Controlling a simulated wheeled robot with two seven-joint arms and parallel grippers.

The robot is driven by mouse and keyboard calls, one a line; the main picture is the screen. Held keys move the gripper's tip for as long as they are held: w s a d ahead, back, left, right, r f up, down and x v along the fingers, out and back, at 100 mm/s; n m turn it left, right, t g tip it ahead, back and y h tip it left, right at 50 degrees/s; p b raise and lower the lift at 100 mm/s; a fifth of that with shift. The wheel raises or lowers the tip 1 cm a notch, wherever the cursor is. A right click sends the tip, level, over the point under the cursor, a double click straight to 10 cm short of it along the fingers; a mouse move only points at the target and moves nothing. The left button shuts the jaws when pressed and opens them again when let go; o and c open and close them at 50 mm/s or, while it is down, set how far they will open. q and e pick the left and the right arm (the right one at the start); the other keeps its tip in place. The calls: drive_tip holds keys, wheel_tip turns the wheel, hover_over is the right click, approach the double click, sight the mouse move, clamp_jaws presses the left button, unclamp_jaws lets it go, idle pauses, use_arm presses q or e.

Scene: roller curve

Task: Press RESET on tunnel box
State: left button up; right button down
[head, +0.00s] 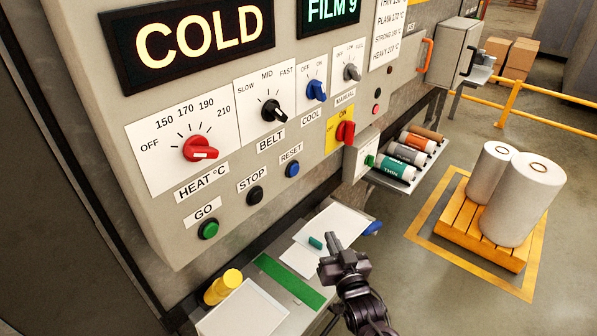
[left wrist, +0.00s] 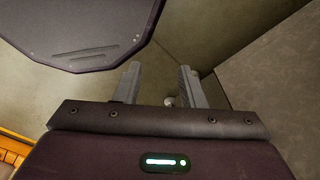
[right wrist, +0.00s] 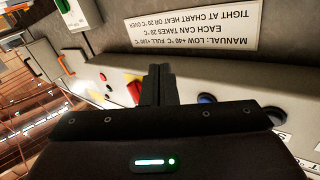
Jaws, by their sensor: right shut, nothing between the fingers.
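The blue RESET button (head: 292,169) is on the sloped grey panel of the tunnel box (head: 230,190), under its RESET label. The black STOP button (head: 255,194) and the green GO button (head: 208,229) are to its left and lower. My right gripper (head: 332,244) is shut and empty, below and right of RESET and apart from it in the head view. In the right wrist view its shut fingers (right wrist: 160,78) point toward the panel, with a round dark blue button (right wrist: 207,98) to their right. My left gripper (left wrist: 160,76) is open and empty in the left wrist view.
Knobs for heat (head: 201,148), belt (head: 272,110) and cool (head: 316,89) sit above. A shelf below holds papers, a green strip (head: 290,281) and a yellow cylinder (head: 222,287).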

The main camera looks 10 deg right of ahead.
sight(294, 170)
use_arm(q)
drive_tip(key=shift+w+a+r, duration=0.1)
drive_tip(key=shift+a+r, duration=0.2)
drive_tip(key=shift+r, duration=0.05)
use_arm(e)
wheel_tip(294, 170, up, 14)
drive_tip(key=m+t, duration=0.1)
drive_tip(key=t, duration=0.5)
drive_tip(key=shift+d+f+h, duration=0.15)
drive_tip(key=shift+d+h, duration=0.15)
drive_tip(key=shift+d, duration=0.05)
drive_tip(key=shift+w+a, duration=0.1)
drive_tip(key=shift+w, duration=0.05)
